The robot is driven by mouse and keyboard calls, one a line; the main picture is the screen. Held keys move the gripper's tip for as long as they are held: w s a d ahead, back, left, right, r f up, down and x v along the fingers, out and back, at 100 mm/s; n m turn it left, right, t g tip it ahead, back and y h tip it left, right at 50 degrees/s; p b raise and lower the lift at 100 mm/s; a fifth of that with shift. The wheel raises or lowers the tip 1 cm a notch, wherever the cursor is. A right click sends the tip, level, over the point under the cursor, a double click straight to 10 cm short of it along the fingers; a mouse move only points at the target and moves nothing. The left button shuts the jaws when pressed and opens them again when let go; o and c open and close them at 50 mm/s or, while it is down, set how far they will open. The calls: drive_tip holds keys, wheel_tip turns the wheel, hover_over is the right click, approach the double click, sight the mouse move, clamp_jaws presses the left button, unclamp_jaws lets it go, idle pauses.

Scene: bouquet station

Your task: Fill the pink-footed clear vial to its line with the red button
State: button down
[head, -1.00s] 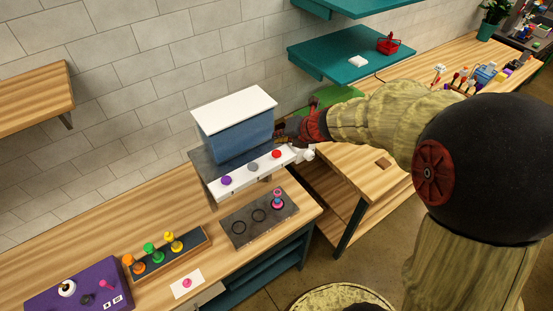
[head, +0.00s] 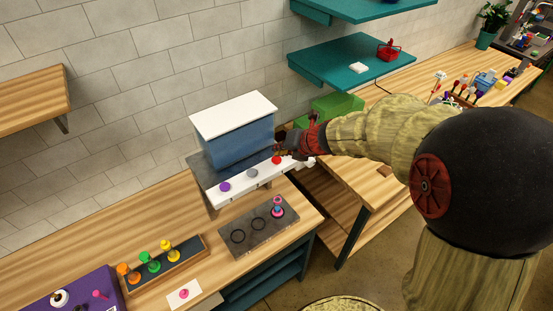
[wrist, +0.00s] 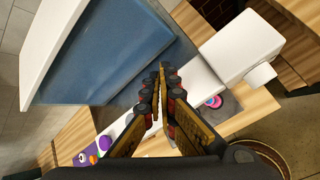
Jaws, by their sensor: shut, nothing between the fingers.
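The pink-footed vial (head: 278,207) stands upright on the right ring spot of the dark mat (head: 247,242), below the dispenser's right end. Its line and any fill are too small to tell. In the wrist view its pink part (wrist: 214,102) shows right of the fingers. The dispenser has a blue tank, a white lid and a white front ledge with a purple button (head: 225,187), a grey button (head: 252,173) and the red button (head: 277,160). My gripper (head: 285,144) is shut and empty, close above the red button; I cannot tell whether they touch. The fingers (wrist: 162,70) hide the red button in the wrist view.
A wooden rack (head: 184,261) holds orange, green and yellow stoppered vials. A white card (head: 184,293) with a pink mark lies in front. A purple mat (head: 75,290) is at the left. A green box (head: 338,106) stands behind my arm.

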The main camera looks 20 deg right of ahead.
sight(279, 158)
drive_tip(key=shift+f, duration=0.1)
idle(0.7)
drive_tip(key=shift+f, duration=0.35)
drive_tip(key=shift+f+b, duration=0.6)
drive_tip(key=shift+b, duration=0.15)
idle(0.7)
idle(0.3)
drive_tip(key=shift+r+p, duration=1.05)
drive_tip(key=shift+p, duration=0.05)
drive_tip(key=shift+r, duration=0.1)
wheel_tip(279, 158, up, 5)
drive_tip(key=p, duration=0.5)
idle(1.8)
